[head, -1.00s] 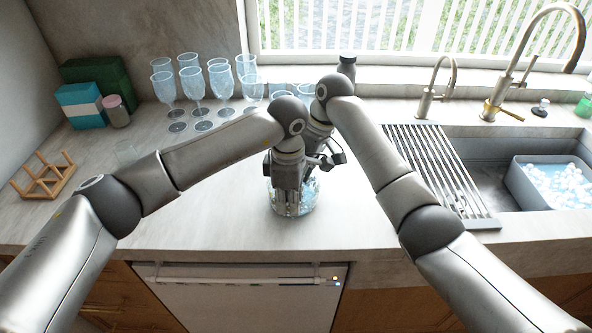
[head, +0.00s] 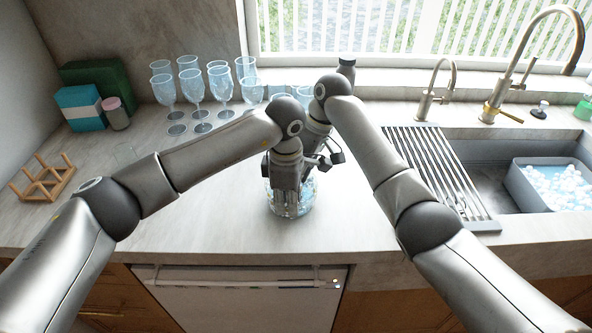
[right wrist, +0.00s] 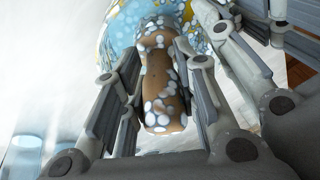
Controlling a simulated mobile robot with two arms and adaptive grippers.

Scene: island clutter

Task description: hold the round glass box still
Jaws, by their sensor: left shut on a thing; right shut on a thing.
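The round glass box (head: 292,208) stands on the counter in front of me, clear with bluish contents or pattern. My left gripper (head: 287,186) comes down over it and is shut on it, hiding much of its top. In the right wrist view the box (right wrist: 122,22) shows blue, yellow and white at the top, with left gripper fingers at its right side. My right gripper (right wrist: 165,100) is shut on a brown, white-spotted piece (right wrist: 158,80) beside the box; whether this is part of the box I cannot tell. In the head view the right gripper (head: 328,160) is partly hidden.
Several stemmed glasses (head: 193,88) stand behind on the left. A wooden rack (head: 44,182), a blue box (head: 80,108) and a pink-lidded jar (head: 116,113) are at left. A drying rack (head: 432,170) and sink with a grey tub (head: 515,182) are at right. Front counter is clear.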

